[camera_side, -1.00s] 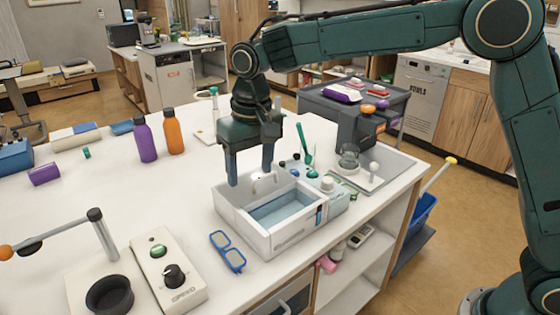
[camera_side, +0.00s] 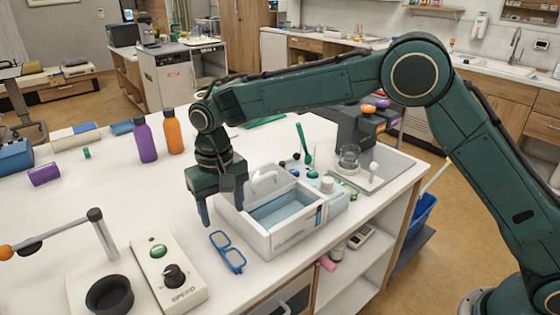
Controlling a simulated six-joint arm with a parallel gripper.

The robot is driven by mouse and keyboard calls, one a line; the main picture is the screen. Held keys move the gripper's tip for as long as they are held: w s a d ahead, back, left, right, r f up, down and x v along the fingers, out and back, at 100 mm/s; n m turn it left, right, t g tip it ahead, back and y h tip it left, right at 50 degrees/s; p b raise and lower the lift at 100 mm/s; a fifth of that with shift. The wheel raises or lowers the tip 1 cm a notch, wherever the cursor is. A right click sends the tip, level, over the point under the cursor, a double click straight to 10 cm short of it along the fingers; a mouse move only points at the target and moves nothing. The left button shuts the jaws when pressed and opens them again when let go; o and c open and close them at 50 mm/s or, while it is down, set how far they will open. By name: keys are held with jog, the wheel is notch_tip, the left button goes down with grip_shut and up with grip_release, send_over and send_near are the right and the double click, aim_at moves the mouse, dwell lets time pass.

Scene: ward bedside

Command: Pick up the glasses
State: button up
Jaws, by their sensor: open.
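My gripper (camera_side: 222,208) is open and empty, pointing down above the basin's left edge. It is a little above and behind the glasses, apart from them. The far finger is partly hidden against the basin.
The speed-dial device (camera_side: 170,281) stands to the left. Purple (camera_side: 145,140) and orange (camera_side: 173,132) bottles stand behind. The counter's left middle is clear.

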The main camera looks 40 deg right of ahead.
send_over(227, 248)
jog(key=shift+d+f, duration=0.15)
jog(key=shift+f, duration=2.8)
jog(key=shift+f, duration=0.1)
jog(key=shift+f, duration=2.5)
jog(key=c, duration=1.1)
